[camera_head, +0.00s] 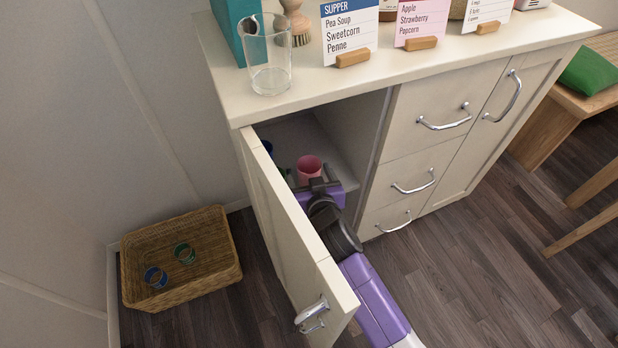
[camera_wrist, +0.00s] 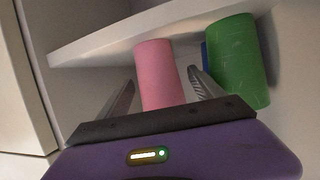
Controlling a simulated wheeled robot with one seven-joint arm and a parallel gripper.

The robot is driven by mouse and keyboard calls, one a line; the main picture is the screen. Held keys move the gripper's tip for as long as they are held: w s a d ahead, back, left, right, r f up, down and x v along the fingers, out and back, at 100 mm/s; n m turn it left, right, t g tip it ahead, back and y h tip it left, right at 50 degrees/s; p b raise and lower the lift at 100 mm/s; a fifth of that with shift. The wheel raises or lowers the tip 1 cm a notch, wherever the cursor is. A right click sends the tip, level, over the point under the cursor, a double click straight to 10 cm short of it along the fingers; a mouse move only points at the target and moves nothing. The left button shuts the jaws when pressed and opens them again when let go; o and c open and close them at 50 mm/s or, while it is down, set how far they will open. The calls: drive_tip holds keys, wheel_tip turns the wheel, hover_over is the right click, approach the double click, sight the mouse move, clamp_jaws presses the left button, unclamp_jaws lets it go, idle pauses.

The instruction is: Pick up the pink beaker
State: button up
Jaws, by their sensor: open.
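The pink beaker (camera_head: 309,169) stands inside the open cupboard, on a shelf. My gripper (camera_head: 318,183) reaches into the cupboard in front of it. In the wrist view the pink beaker (camera_wrist: 161,75) lies between the two open fingers of my gripper (camera_wrist: 163,95). The beaker's lower end is hidden behind my gripper's body.
A green beaker (camera_wrist: 236,62) stands just right of the pink one in the wrist view, with a blue thing (camera_wrist: 204,55) partly hidden behind it. The open cupboard door (camera_head: 290,235) is close to my arm's left. A wicker basket (camera_head: 180,258) sits on the floor.

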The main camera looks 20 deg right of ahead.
sight(307, 168)
drive_tip(key=x, duration=0.3)
drive_tip(key=shift+w+f+b, duration=0.1)
drive_tip(key=shift+b, duration=0.3)
drive_tip(key=c, duration=1.4)
